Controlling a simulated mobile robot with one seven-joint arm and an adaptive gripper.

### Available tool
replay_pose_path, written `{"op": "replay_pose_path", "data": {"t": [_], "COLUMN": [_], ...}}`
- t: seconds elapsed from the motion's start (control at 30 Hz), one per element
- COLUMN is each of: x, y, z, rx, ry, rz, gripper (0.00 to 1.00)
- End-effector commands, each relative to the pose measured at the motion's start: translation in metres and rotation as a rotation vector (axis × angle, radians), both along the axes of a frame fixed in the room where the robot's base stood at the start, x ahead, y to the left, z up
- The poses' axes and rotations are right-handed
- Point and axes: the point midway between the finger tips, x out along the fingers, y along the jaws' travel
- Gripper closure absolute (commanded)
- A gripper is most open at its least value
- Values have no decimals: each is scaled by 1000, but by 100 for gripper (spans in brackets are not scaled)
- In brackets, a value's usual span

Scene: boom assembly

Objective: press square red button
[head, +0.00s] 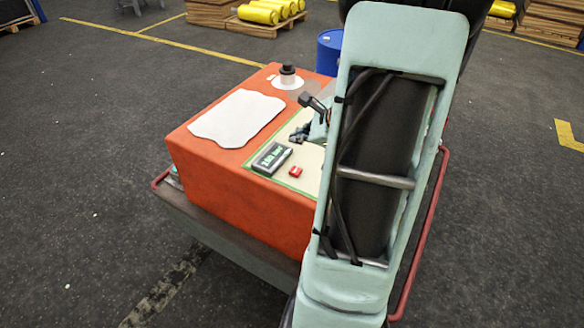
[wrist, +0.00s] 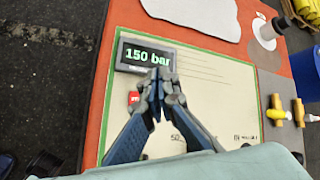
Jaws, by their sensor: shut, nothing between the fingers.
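The square red button (head: 295,172) sits on the cream panel of the orange box, just right of the display in the head view. In the wrist view the red button (wrist: 134,98) shows below the display and left of my fingertips. My gripper (wrist: 158,88) is shut and empty, with its fingertips over the panel beside the button. I cannot tell how high the fingertips are above the panel.
A display (wrist: 146,58) reading "150 bar" lies by the button. The orange box (head: 225,190) also carries a white sheet (head: 237,117) and a black-topped cylinder (head: 288,76). Brass fittings (wrist: 276,110) stand at the panel's right. A blue drum (head: 329,52) is behind.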

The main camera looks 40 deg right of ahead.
Motion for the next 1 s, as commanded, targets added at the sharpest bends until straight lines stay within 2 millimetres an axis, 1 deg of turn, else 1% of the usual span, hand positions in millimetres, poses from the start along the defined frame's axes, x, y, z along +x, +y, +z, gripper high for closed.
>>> {"op": "replay_pose_path", "data": {"t": [0.23,0.37,0.57,0.83,1.0], "x": [0,0,0,0,0], "y": [0,0,0,0,0], "z": [-1,-7,-28,-68,-84], "rx": [-2,-2,-2,-2,-4], "ry": [1,1,2,2,1], "rz": [2,2,3,3,3], "gripper": [100,100,100,100,100]}}
